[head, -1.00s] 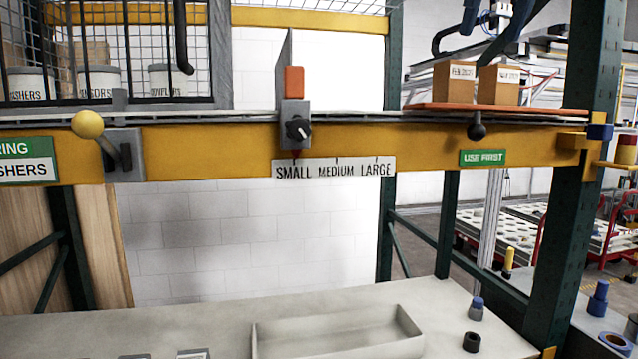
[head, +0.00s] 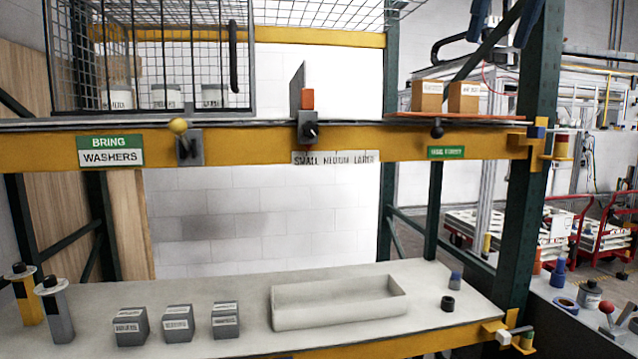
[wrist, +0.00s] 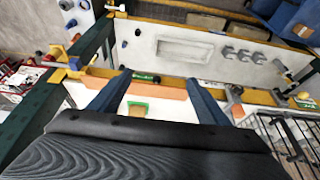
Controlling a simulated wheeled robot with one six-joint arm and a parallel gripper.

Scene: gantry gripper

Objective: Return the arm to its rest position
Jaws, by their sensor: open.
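My gripper (head: 500,38) shows at the top right of the head view as two blue fingers hanging down, apart and empty. It is above and to the right of two brown boxes (head: 446,97) on an orange tray (head: 400,114). In the wrist view my gripper (wrist: 157,78) has its two blue fingers spread wide, with nothing held between them. Most of my arm is out of the head view.
The yellow shelf beam (head: 250,145) carries a wire cage (head: 150,60), a yellow-knobbed lever (head: 181,140) and a size selector (head: 308,128). A dark green post (head: 520,190) stands at right. Below, the bench holds an empty pale tray (head: 340,312) and several grey blocks (head: 177,323).

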